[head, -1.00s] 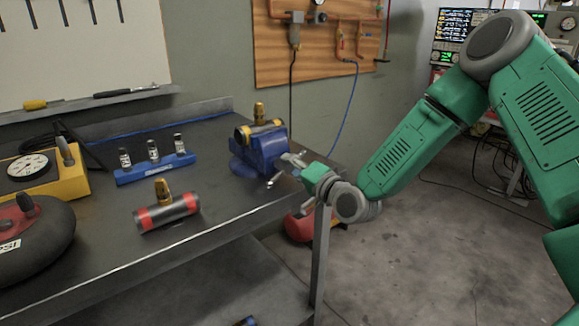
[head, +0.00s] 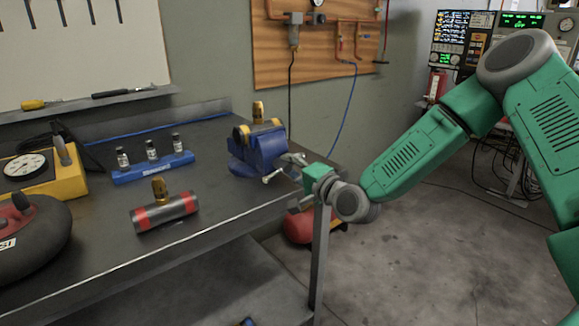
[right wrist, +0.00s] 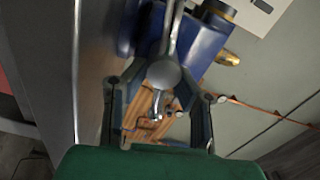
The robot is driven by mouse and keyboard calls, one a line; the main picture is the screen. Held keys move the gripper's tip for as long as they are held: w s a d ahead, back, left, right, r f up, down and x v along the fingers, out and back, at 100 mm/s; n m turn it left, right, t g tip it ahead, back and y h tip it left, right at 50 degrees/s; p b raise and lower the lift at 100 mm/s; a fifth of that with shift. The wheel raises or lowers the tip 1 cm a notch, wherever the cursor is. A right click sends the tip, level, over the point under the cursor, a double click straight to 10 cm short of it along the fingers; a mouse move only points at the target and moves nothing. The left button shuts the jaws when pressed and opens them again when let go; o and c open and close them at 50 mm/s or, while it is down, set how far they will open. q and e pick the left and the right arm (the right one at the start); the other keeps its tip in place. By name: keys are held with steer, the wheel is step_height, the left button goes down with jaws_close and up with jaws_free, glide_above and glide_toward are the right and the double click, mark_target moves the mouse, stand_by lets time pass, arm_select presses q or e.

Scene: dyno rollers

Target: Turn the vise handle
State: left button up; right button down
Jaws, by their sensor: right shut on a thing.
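The blue vise (head: 258,148) sits at the right end of the dark workbench, with a dark cylinder with yellow bands (head: 264,128) in its jaws. The metal vise handle (head: 268,178) is at the vise's front right. My right gripper (head: 287,166) is at the handle. In the right wrist view, the handle's rod and round hub (right wrist: 163,75) lie between the two dark fingers of my right gripper (right wrist: 162,82), which is shut on it. The exact contact is partly hidden. My left gripper is not in view.
The workbench (head: 105,240) also holds a black cylinder with red bands (head: 164,212), a blue rack with small bottles (head: 152,168), a yellow gauge box (head: 68,184) and a black round object (head: 40,240).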

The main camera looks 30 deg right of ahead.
steer(key=c, duration=1.3)
jaws_free()
steer(key=shift+s+f, duration=0.15)
steer(key=shift+f, duration=0.25)
steer(key=shift+r, duration=0.1)
steer(key=shift+d+r, duration=0.1)
steer(key=s, duration=0.8)
steer(key=s+d, duration=0.1)
steer(key=s, duration=0.2)
steer(key=shift+s, duration=0.4)
